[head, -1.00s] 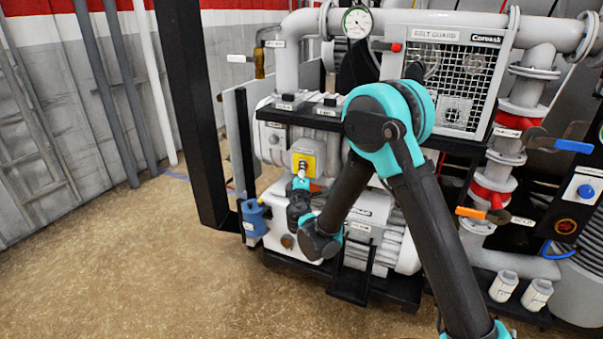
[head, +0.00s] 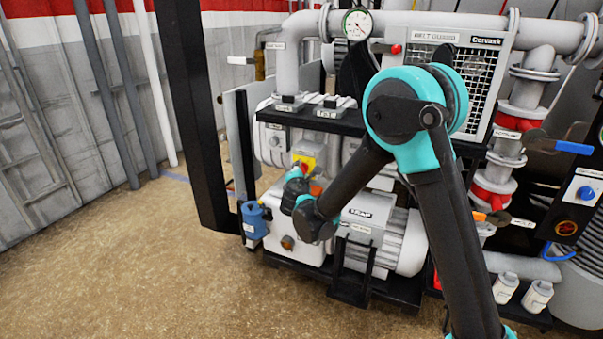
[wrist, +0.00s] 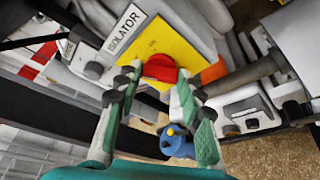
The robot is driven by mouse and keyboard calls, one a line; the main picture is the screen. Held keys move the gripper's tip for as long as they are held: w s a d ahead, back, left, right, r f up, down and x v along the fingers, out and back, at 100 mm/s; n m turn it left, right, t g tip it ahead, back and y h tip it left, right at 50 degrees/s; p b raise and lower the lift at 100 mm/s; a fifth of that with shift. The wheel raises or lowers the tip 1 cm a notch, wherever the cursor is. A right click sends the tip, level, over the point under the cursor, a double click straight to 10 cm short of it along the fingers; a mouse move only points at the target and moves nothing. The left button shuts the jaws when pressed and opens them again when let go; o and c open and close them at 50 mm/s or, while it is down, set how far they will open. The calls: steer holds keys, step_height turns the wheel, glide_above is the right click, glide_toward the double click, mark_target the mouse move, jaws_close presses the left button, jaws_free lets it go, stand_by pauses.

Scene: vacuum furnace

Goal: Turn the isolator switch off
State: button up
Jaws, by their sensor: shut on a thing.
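The isolator switch is a red knob (wrist: 160,68) on a yellow plate (wrist: 150,45), under a white label reading ISOLATOR (wrist: 124,32) in the wrist view. In the head view the yellow plate (head: 304,160) sits on the front of the pump unit, and my gripper covers much of the area just below it. My gripper (wrist: 159,77) has a fingertip at each side of the red knob and is shut on it. In the head view my gripper (head: 298,178) reaches up to the switch from below. The knob's exact angle is hard to read.
An orange part (wrist: 213,71) lies close to the right of the switch. A blue canister (head: 253,218) hangs at the unit's lower left. A black post (head: 190,110) stands left of the unit. The floor at front left is clear.

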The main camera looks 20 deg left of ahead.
stand_by(0.4)
steer(key=o, duration=1.2)
steer(key=shift+c, duration=0.2)
steer(key=v, duration=1.2)
steer(key=shift+d, duration=0.1)
